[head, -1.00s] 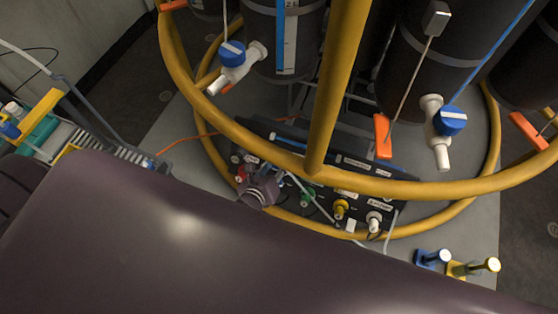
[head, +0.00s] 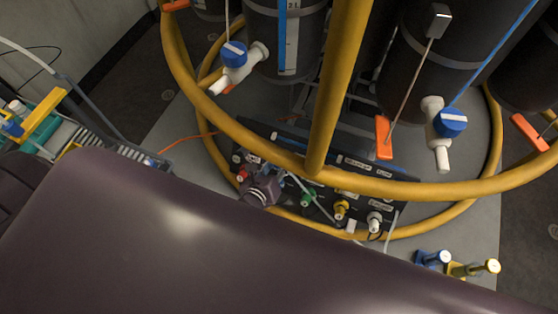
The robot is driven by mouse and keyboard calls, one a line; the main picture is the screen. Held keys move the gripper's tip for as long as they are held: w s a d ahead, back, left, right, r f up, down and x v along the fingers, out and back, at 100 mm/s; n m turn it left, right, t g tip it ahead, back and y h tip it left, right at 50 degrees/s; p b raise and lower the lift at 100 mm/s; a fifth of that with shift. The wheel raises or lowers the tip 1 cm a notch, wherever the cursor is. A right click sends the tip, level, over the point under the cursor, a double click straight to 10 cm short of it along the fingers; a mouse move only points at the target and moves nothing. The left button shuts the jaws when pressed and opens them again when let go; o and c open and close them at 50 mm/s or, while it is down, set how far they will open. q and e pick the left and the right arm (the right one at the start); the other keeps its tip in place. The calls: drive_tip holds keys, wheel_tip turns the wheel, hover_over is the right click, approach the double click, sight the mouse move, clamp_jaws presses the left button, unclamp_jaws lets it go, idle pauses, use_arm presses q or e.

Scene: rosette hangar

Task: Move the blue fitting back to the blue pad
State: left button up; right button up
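A blue piece with a pale round end (head: 442,256) stands at the blue pad (head: 421,257), on the grey floor plate at lower right. It looks like the blue fitting, but it is too small to be sure. A yellow fitting (head: 490,266) stands beside it on a yellow pad (head: 456,271). A black panel (head: 330,208) carries red, green, yellow and white connectors.
A yellow tubular frame (head: 323,90) rings dark cylinders with white, blue-handled valves (head: 437,130) above the panel. Orange tags (head: 383,137) hang there. A teal and yellow rack (head: 38,122) stands at left. The grey plate (head: 470,228) is clear around the pads.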

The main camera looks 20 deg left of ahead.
idle(0.3)
use_arm(q)
drive_tip(key=c, duration=1)
clamp_jaws()
drive_tip(key=shift+s+r+p, duration=0.15)
drive_tip(key=shift+r+p, duration=0.05)
drive_tip(key=shift+p, duration=0.1)
drive_tip(key=p+v, duration=0.3)
drive_tip(key=v, duration=0.2)
drive_tip(key=shift+s+r, duration=0.15)
drive_tip(key=shift+s, duration=0.15)
